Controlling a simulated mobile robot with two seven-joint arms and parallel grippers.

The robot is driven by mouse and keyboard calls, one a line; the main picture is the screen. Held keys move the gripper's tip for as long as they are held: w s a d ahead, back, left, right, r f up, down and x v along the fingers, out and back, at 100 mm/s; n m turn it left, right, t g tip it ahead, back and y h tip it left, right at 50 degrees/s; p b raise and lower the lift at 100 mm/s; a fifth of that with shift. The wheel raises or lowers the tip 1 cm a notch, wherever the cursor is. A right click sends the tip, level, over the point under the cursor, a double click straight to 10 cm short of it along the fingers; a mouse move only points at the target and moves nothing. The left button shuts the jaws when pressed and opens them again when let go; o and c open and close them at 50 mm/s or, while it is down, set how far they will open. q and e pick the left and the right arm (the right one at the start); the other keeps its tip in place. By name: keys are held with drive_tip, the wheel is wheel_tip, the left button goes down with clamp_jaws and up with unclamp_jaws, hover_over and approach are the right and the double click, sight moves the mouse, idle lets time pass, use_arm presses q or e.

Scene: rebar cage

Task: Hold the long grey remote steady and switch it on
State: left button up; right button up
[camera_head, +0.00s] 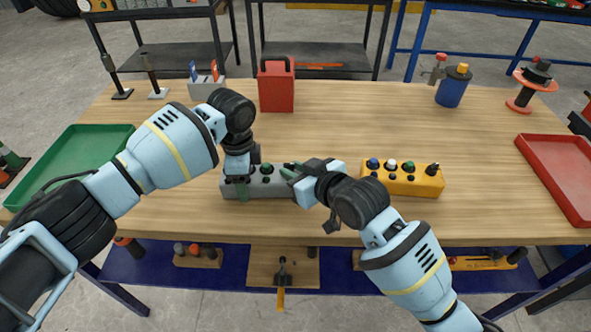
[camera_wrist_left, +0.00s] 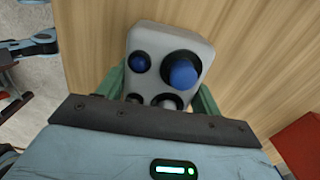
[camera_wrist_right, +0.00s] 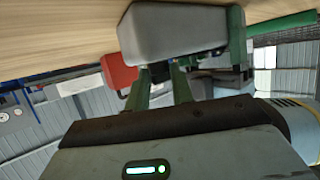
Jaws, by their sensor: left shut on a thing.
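The long grey remote (camera_head: 270,184) lies on the wooden table, left of its middle, near the front edge. The left wrist view shows its grey end (camera_wrist_left: 172,45) with a large blue knob, a smaller blue button and darker buttons. My left gripper (camera_head: 241,186) is shut across the remote's left part, with green fingers on both sides. My right gripper (camera_head: 289,171) is at the remote's right end, its green fingers apart. In the right wrist view, the fingertips are close to the remote (camera_wrist_right: 170,30), with something dark between them; contact is unclear.
A yellow button box (camera_head: 405,180) stands just right of my right gripper. A red box (camera_head: 276,92) stands behind the remote. A green tray (camera_head: 85,150) is at the left, a red tray (camera_head: 560,160) at the right. A blue canister (camera_head: 453,88) stands at the back right.

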clamp_jaws()
drive_tip(key=shift+a, duration=0.1)
drive_tip(key=shift+h, duration=0.3)
drive_tip(key=shift+s+a+m, duration=0.1)
drive_tip(key=shift+m, duration=0.3)
drive_tip(key=shift+a+m+t+h, duration=0.15)
drive_tip(key=shift+m+t+h, duration=0.65)
drive_tip(key=shift+m+h, duration=0.35)
drive_tip(key=o, duration=0.7)
unclamp_jaws()
